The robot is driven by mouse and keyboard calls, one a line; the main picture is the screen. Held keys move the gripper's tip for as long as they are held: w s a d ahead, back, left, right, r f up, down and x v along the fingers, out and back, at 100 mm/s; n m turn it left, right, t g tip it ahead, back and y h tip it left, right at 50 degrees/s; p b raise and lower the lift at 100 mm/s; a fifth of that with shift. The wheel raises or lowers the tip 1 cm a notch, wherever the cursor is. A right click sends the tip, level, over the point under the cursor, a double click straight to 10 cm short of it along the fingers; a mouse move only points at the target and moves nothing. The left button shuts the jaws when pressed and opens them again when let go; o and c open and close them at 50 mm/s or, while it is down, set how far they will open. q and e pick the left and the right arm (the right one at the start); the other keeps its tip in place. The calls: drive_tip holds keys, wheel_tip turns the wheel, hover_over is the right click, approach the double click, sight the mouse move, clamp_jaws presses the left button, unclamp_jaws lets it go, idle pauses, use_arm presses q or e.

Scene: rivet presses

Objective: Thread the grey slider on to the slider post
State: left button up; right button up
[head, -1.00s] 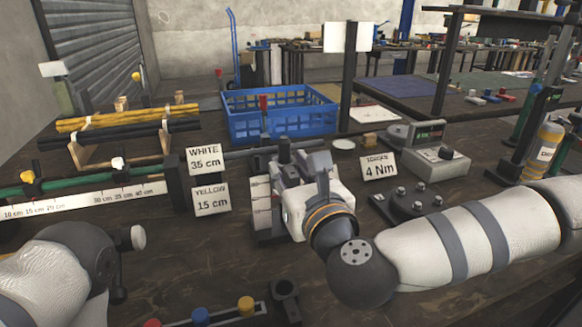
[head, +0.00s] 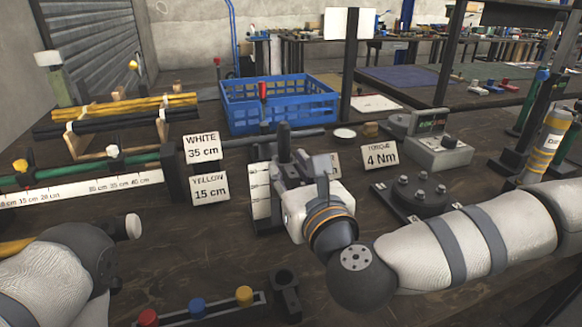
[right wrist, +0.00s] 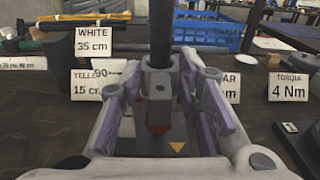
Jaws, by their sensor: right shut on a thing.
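My right gripper (head: 302,180) is shut on the grey slider (right wrist: 158,92), which sits between its two fingers in the right wrist view. A red tip shows low on the slider's near side. A dark upright stem (right wrist: 160,30) rises just above and behind the slider; it also shows in the head view (head: 284,148). I cannot tell whether this stem is the slider post or whether it passes through the slider. A white scale plate (head: 260,185) stands just left of the gripper. My left gripper is out of view; only part of its arm shows at lower left.
Signs reading 35 cm (head: 202,150), 15 cm (head: 210,188) and 4 Nm (head: 380,156) stand around the gripper. A blue crate (head: 285,119) is behind. A round bolted fixture (head: 417,194) lies to the right. A strip with coloured knobs (head: 215,307) lies in front.

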sight(294, 181)
drive_tip(key=shift+f, duration=0.2)
drive_tip(key=o, duration=1.2)
drive_tip(key=v, duration=0.7)
drive_tip(key=shift+s, duration=0.35)
